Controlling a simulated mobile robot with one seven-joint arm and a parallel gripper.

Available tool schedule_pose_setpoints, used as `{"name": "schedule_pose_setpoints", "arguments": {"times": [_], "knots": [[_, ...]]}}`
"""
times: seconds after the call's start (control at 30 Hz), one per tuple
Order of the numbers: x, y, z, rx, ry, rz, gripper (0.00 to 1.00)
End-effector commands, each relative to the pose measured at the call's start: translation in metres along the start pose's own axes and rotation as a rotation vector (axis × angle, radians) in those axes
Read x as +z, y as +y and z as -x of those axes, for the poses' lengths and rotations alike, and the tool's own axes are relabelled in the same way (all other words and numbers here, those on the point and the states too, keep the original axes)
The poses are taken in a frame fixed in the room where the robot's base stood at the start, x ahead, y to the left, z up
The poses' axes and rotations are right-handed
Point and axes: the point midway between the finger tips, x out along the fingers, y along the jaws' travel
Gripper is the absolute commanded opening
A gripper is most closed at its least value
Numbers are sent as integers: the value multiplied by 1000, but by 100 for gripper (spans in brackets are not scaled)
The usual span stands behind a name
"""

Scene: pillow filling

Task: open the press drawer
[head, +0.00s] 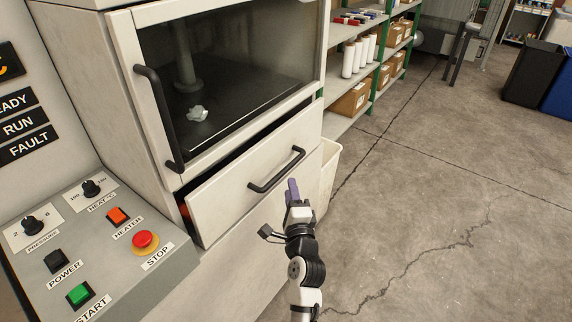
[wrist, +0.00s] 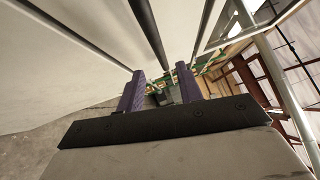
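The press drawer (head: 240,185) has a pale front and stands slightly out from the press, with a dark gap along its top and left edges. Its black bar handle (head: 277,170) runs slanted across the front. My gripper (head: 293,188) is just below and in front of the handle's right end, and appears apart from it in the head view. In the wrist view, the two purple fingers of my gripper (wrist: 160,88) are spread, with no object clearly held between them. Pale panels and dark bars lie beyond the fingertips; I cannot tell which bar is the drawer handle.
The press's glass door (head: 230,80) with its black handle (head: 158,118) is above the drawer. A control panel (head: 95,245) with buttons stands at the left. A pale bin (head: 328,175) and green-framed shelves (head: 373,80) are behind right. The floor to the right is clear.

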Motion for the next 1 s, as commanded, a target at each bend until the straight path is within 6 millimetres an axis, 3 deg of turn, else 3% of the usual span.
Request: {"name": "schedule_pose_setpoints", "arguments": {"times": [0.2, 0.4, 0.87, 1.0], "knots": [[1, -4, -46, -2, -2, -1, 36], [0, -2, -74, -1, -2, 1, 36], [0, 0, -85, 0, -2, 1, 36], [0, 0, -85, 0, -2, 1, 18]]}}
